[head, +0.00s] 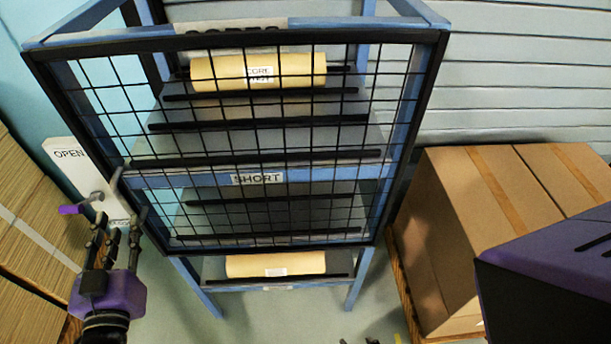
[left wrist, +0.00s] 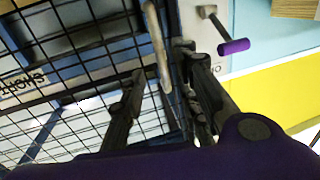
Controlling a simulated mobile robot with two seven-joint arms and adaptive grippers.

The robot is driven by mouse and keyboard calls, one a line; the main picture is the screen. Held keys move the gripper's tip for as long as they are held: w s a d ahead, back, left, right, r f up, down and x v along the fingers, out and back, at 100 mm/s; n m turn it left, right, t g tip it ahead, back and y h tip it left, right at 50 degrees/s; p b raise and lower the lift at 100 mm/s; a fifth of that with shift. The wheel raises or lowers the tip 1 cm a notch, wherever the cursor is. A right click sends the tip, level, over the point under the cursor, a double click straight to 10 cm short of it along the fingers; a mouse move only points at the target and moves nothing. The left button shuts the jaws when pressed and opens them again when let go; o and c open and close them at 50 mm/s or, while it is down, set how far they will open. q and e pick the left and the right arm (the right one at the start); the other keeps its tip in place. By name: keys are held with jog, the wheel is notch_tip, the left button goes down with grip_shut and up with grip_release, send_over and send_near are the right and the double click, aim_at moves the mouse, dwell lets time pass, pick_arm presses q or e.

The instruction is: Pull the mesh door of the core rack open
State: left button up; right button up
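The core rack (head: 185,272) is a blue frame with tilted shelves. Its black-framed mesh door (head: 255,160) lies across the front and looks shut. A grey bar handle (head: 116,182) sits at the door's left edge; it also shows in the left wrist view (left wrist: 155,38). My left gripper (head: 115,232) is at the door's lower left, by the handle. In the left wrist view my left gripper (left wrist: 158,72) has its fingers apart, with the handle's lower end between them in the picture. Contact cannot be told.
A white panel marked OPEN (head: 68,152) with a purple-gripped lever (head: 72,209) stands left of the door. Tan rolls (head: 258,72) lie on the rack. Stacked cardboard (head: 30,240) is at left, a large carton (head: 470,230) on a pallet at right. Some floor in front is clear.

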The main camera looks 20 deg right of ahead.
aim_at(125, 206)
pick_arm(q)
jog(key=w, duration=0.4)
jog(key=w+p, duration=0.1)
jog(key=w, duration=0.2)
jog(key=shift+d, duration=0.4)
grip_shut()
